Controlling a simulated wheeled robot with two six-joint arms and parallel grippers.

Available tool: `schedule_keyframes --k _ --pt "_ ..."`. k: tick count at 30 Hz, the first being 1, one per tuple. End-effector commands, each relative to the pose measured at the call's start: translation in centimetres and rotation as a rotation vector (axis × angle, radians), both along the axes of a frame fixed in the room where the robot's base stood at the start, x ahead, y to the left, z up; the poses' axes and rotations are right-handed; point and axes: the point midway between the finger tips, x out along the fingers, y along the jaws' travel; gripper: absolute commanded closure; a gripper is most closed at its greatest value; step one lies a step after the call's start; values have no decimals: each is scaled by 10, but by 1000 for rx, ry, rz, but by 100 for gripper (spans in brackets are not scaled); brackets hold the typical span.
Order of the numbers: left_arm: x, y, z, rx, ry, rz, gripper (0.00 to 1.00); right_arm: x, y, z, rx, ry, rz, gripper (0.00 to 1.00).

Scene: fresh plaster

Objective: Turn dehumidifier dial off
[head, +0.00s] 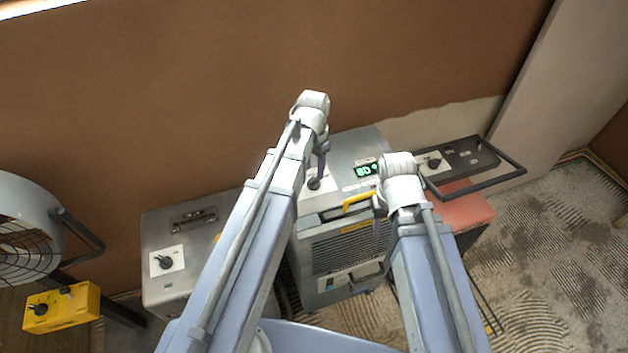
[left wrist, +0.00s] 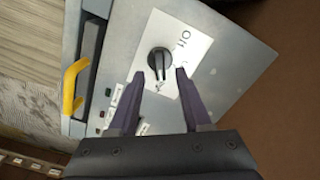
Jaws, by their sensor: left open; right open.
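The dehumidifier (head: 352,147) is a grey metal box with a green lit display (head: 367,169), a vented front and a yellow handle (head: 358,199). Its black dial (head: 314,183) sits on a white plate on the top. In the left wrist view the dial (left wrist: 160,64) lies between the dark fingertips, with a label reading "Off" beside it. My left gripper (head: 320,172) is open over the dial, one finger to each side; contact cannot be told. My right gripper (head: 377,222) is open and empty in front of the dehumidifier's front, partly hidden by its own arm.
A grey box with a dial (head: 167,262) stands to the left. A fan (head: 25,225) and a yellow control box (head: 62,308) are at far left. A red unit (head: 467,204) with a black handle stands on the right. A brown wall is behind.

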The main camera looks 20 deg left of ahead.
Motion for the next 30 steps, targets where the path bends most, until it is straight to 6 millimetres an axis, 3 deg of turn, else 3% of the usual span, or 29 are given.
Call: schedule_keyframes --k 1,7,19,30 --pt "0 0 -14 0 0 0 51 0 0 -14 0 0 0 50" --pt "0 0 -36 0 0 0 51 0 0 -36 0 0 -1 50" --pt "0 0 -39 0 0 0 51 0 0 -39 0 0 -1 50" --pt "0 0 -39 0 0 0 92 0 0 -39 0 0 -1 50"
